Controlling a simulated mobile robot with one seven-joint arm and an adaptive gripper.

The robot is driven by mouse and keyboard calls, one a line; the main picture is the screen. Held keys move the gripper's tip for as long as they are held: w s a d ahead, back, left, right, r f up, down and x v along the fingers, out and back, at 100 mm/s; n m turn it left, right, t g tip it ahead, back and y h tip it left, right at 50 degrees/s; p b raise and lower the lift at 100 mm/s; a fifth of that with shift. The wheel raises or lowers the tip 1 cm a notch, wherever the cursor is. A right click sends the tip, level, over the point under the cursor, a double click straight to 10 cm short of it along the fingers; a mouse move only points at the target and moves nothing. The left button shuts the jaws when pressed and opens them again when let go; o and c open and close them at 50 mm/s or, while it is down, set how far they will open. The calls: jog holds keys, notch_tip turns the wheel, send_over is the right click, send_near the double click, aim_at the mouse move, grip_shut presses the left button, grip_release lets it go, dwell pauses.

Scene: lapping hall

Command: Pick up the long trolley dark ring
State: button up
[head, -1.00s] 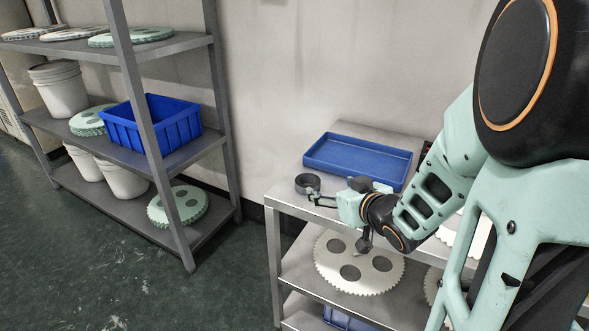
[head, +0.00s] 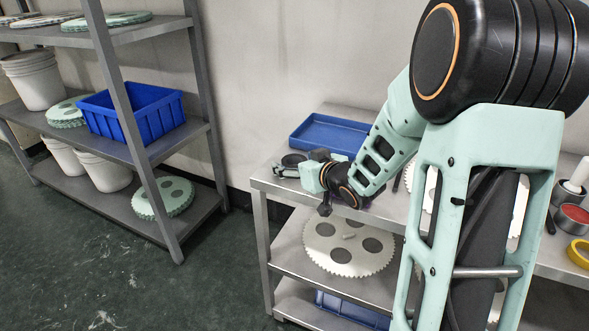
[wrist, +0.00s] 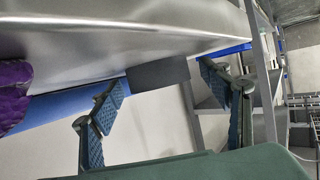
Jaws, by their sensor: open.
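The dark ring (head: 293,159) lies on the top of the steel trolley (head: 268,180), near its left end, partly hidden behind my gripper. In the wrist view the ring (wrist: 158,74) shows as a dark grey band against the trolley top, seen edge-on and between my fingers in the picture. My gripper (head: 283,171) reaches low over the trolley's left end. Its two fingers (wrist: 163,84) are spread, with visible gaps to the ring and nothing held. How deep the ring sits between the fingers cannot be told.
A blue tray (head: 330,134) stands behind the ring. A purple item (wrist: 12,92) is close by in the wrist view. A grey tin with red content (head: 574,213) and a yellow ring (head: 580,252) lie at the right. A shelf rack (head: 120,90) stands left, beyond open floor.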

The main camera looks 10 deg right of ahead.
jog(key=shift+w+a+f, duration=0.1)
jog(key=shift+w, duration=0.2)
jog(key=shift+c, duration=0.7)
jog(key=c, duration=1.3)
jog(key=shift+o, duration=0.2)
jog(key=shift+r, duration=0.2)
